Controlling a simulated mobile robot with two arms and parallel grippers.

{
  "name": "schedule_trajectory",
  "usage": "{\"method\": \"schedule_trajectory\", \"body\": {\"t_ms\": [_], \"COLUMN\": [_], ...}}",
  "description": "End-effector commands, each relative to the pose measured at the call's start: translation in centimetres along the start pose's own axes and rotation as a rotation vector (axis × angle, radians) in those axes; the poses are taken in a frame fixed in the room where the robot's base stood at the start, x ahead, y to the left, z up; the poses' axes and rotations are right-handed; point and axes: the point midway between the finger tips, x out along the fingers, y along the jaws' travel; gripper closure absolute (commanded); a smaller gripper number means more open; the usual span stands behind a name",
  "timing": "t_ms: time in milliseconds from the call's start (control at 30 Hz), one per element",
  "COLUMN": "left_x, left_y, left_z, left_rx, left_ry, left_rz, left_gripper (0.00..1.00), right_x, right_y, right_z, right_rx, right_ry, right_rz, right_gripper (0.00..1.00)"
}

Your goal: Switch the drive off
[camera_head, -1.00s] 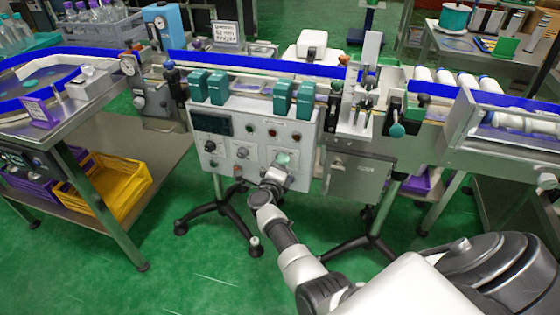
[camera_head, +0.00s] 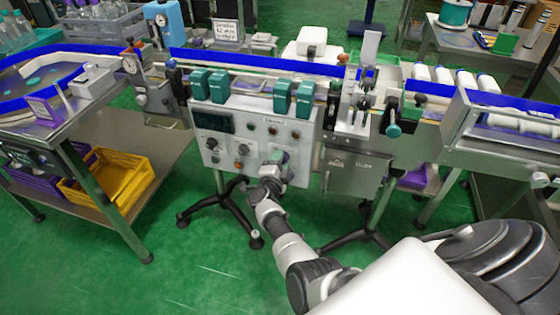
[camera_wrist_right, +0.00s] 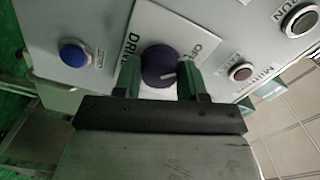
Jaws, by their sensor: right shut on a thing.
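The drive switch is a dark round rotary knob (camera_wrist_right: 159,66) with a pale pointer line, on a white plate lettered "DRIVE" and "OFF" in the right wrist view. The pointer line aims to the right and slightly up in that view. My right gripper (camera_wrist_right: 160,80) has its two green fingers on either side of the knob, shut on it. In the head view my right gripper (camera_head: 275,160) is at the lower right of the grey control panel (camera_head: 230,169) and hides the knob. My left gripper is not in view.
A blue button (camera_wrist_right: 73,54) and a small dark red button (camera_wrist_right: 241,72) flank the knob. Green blocks (camera_head: 282,97) stand along the panel's top. A conveyor (camera_head: 262,66) runs behind. A grey box (camera_head: 352,172) is right of the panel, and stand legs (camera_head: 250,222) are below.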

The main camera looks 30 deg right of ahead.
Motion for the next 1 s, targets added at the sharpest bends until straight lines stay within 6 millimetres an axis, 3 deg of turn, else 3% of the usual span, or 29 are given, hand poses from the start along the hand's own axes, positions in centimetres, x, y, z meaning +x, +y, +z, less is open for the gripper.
{"method": "schedule_trajectory", "body": {"t_ms": [467,500,667,1000], "left_x": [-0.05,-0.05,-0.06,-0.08], "left_y": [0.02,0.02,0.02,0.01], "left_z": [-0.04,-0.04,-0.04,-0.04], "left_rx": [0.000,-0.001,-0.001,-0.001], "left_ry": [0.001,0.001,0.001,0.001], "left_rz": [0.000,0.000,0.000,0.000], "left_gripper": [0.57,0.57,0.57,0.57], "right_x": [-0.15,-0.15,-0.11,-0.08], "right_y": [0.21,0.22,0.15,0.04], "right_z": [0.10,0.10,0.07,0.04], "right_rx": [-0.019,-0.019,-0.017,-0.015], "right_ry": [-0.003,-0.003,-0.002,-0.001], "right_rz": [0.003,0.003,0.002,0.001], "right_gripper": [0.82,0.57,0.33,0.33]}}
